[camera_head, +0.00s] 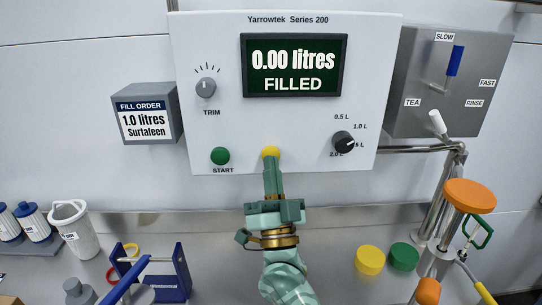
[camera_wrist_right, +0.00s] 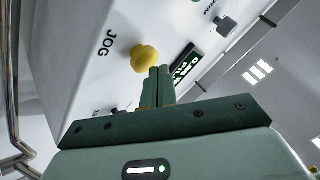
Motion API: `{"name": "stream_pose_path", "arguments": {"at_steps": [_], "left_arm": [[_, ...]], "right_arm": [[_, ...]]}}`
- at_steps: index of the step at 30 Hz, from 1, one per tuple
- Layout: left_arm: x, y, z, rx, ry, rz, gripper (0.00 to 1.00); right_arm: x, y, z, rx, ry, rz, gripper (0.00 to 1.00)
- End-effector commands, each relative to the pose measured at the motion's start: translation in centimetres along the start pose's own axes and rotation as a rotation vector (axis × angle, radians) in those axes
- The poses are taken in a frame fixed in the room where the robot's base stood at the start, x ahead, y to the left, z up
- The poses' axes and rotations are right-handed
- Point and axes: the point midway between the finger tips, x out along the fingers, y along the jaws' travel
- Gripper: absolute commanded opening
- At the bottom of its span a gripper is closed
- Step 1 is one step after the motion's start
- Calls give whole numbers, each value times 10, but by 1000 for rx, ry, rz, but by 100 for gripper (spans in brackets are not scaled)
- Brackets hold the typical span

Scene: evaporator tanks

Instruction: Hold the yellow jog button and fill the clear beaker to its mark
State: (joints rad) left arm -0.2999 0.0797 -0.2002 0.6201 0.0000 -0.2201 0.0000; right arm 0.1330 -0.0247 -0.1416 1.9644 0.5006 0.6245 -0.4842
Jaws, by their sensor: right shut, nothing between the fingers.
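The yellow jog button (camera_head: 270,152) is on the lower front of the white control panel (camera_head: 225,120). It shows in the right wrist view (camera_wrist_right: 145,58) beside the word JOG. My right gripper (camera_head: 271,168) is shut and empty, its fingertips just below the button in the head view. In the wrist view the fingertips (camera_wrist_right: 160,72) appear close beside the button; I cannot tell if they touch it. The display (camera_head: 293,66) reads 0.00 litres FILLED. A pale jug with a handle (camera_head: 77,232) stands at the left; I cannot identify the clear beaker for sure. My left gripper is not in view.
A green START button (camera_head: 220,156) and a litre selector knob (camera_head: 343,142) flank the jog button. Yellow (camera_head: 370,260) and green (camera_head: 404,257) lids lie right of my arm. A blue rack (camera_head: 168,278) stands left. Pipework is at right.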

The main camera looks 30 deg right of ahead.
Motion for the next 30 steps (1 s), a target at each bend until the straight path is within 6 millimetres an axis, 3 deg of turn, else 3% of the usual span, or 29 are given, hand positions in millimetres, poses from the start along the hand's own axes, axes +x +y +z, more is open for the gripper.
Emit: {"name": "stream_pose_path", "arguments": {"at_steps": [30], "left_arm": [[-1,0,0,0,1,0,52]], "right_arm": [[7,5,5,1,1,0,0]]}}
